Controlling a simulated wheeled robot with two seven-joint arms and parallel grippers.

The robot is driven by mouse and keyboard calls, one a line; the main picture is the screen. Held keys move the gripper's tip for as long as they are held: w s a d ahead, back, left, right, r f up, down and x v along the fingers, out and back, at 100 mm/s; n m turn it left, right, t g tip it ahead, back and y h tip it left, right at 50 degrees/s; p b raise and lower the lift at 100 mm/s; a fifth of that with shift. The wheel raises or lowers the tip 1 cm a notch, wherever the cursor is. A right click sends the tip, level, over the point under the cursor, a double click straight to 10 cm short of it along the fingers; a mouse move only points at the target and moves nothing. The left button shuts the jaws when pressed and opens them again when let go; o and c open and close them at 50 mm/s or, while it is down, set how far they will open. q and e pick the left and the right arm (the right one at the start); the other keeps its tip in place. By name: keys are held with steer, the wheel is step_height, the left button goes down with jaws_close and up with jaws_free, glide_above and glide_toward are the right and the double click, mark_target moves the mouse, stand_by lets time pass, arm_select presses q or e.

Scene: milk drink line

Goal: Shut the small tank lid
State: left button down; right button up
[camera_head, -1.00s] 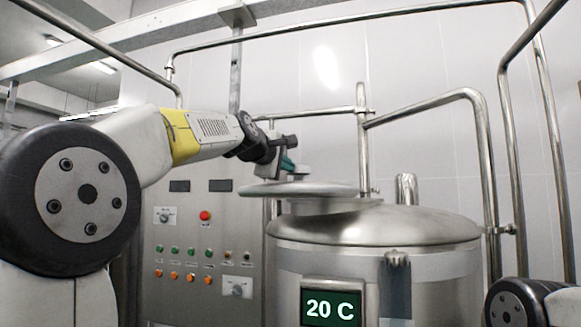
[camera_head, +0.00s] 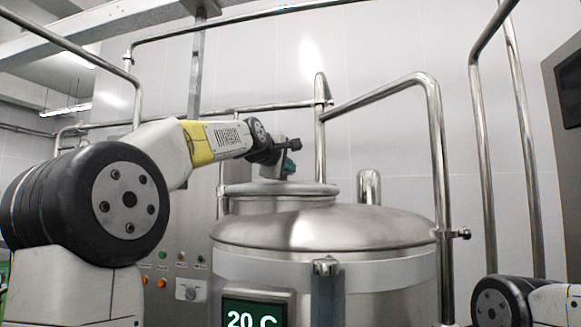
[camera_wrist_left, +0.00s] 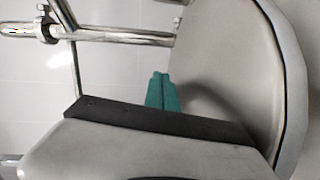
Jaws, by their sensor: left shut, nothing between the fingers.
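The small tank lid (camera_head: 262,189) is a flat, round steel disc. In the head view it lies level over the short round neck of the small tank (camera_head: 275,206), lined up with it; I cannot tell whether it fully touches the rim. My left gripper (camera_head: 289,166), with teal fingertips, is just above the lid, shut and empty. In the left wrist view the fingers (camera_wrist_left: 161,92) point at the lid's broad grey face (camera_wrist_left: 225,75); contact cannot be told. My right gripper is out of view.
A large domed steel tank (camera_head: 330,228) with a 20 C display (camera_head: 252,315) stands in front. Steel pipes (camera_head: 437,150) rise behind and right of it. A control panel (camera_head: 185,262) with buttons is partly behind my left arm.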

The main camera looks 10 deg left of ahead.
arm_select(q)
steer(key=shift+x, duration=1.05)
steer(key=shift+d+r, duration=0.1)
steer(key=shift+r, duration=0.05)
